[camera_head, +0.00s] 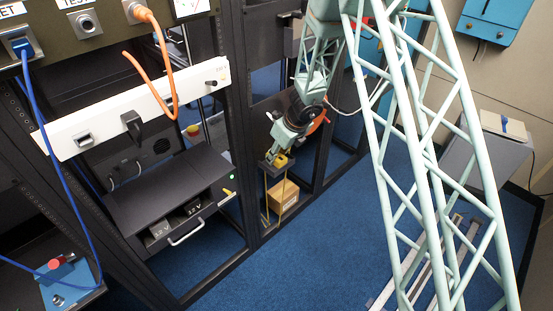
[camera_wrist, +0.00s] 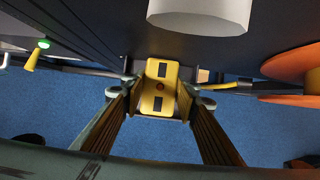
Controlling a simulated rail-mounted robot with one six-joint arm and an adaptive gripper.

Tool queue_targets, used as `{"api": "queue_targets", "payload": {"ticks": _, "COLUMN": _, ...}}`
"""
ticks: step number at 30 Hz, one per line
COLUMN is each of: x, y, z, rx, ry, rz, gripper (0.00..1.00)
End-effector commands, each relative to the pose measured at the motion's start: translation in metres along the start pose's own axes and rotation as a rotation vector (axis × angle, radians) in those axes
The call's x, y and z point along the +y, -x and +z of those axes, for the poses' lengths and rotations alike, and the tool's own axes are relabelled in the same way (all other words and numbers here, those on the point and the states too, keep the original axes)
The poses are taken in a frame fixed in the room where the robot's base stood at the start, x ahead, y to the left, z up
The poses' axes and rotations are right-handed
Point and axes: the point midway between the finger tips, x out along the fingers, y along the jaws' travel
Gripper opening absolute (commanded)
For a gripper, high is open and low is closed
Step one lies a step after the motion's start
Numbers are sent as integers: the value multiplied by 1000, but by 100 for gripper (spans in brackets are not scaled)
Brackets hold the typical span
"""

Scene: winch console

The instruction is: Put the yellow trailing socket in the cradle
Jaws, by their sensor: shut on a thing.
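The yellow trailing socket (camera_wrist: 160,78) is between the two fingers of my gripper (camera_wrist: 160,104) in the wrist view. It is a yellow block with two dark slots and a small reddish dot facing the camera. In the head view the socket (camera_head: 281,160) is a small yellow patch at the tip of my gripper (camera_head: 278,156), beside a dark rack upright. Yellow cable (camera_head: 284,190) hangs below it in the head view. I cannot tell the cradle apart with certainty; my gripper hides part of that spot.
A black drawer unit (camera_head: 165,190) with a green light and a yellow handle-like piece (camera_head: 228,193) stands to the left. A cardboard box (camera_head: 285,196) sits low behind the cable. A white cylinder (camera_wrist: 200,14) and an orange disc (camera_wrist: 292,66) are close in the wrist view.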

Motion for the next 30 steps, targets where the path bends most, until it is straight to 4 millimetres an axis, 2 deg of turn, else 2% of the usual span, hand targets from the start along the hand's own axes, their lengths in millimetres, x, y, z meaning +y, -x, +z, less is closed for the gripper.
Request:
{"api": "queue_targets", "payload": {"ticks": 17, "x": 0, "y": -6, "z": -2, "rx": -1, "ry": 0, "rz": 0, "gripper": 14}}
{"api": "queue_targets", "payload": {"ticks": 18, "x": 0, "y": -6, "z": -2, "rx": -1, "ry": 0, "rz": 0, "gripper": 29}}
{"api": "queue_targets", "payload": {"ticks": 22, "x": 0, "y": -5, "z": -2, "rx": -1, "ry": 0, "rz": 0, "gripper": 40}}
{"api": "queue_targets", "payload": {"ticks": 30, "x": 0, "y": -5, "z": -2, "rx": -1, "ry": 0, "rz": 0, "gripper": 42}}
